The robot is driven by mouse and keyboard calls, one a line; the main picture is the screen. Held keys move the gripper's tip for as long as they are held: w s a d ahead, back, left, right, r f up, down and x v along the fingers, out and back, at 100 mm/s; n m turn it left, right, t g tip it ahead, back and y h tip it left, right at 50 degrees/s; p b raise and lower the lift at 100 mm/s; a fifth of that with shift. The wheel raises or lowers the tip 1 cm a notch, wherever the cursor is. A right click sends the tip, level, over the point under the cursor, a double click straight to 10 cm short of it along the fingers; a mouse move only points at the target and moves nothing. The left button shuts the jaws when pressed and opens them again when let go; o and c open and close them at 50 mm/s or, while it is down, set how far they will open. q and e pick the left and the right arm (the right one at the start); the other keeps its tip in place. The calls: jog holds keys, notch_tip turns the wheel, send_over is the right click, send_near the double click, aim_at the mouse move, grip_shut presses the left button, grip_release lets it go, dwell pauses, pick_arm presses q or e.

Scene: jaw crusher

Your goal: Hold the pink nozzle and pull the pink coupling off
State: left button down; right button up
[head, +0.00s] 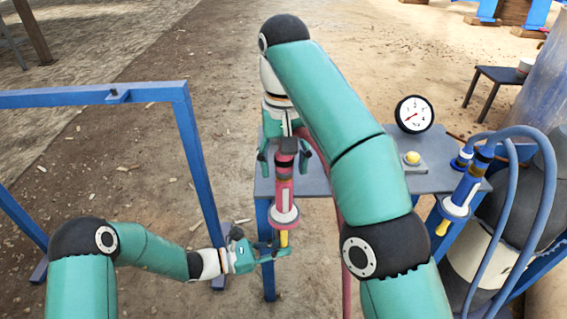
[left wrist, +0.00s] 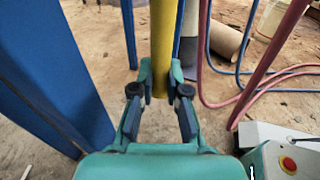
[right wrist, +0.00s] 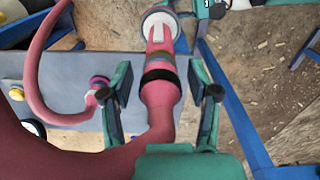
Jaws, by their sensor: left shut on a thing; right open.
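The pink nozzle (head: 284,191) stands upright in front of the table, with a pale flange and a yellow tip (head: 284,238) below. My left gripper (head: 272,252) is shut on the yellow tip, which also shows between its fingers in the left wrist view (left wrist: 163,45). The pink coupling (right wrist: 160,93) sits on the nozzle's upper end beside a black band, with the thick pink hose (right wrist: 150,138) running from it. My right gripper (right wrist: 164,93) is open, its fingers on either side of the coupling with visible gaps. In the head view, my right arm partly hides this area.
A grey table (head: 425,181) stands behind, with a gauge (head: 414,114) and a yellow button (head: 412,158). A blue nozzle (head: 460,193) with blue hoses is on the right. A blue frame (head: 90,97) stands on the left. Open dirt ground lies beyond.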

jog(key=shift+f, duration=0.6)
dwell(0.8)
grip_shut()
jog(key=shift+o, duration=2.2)
grip_release()
jog(key=shift+r, duration=0.1)
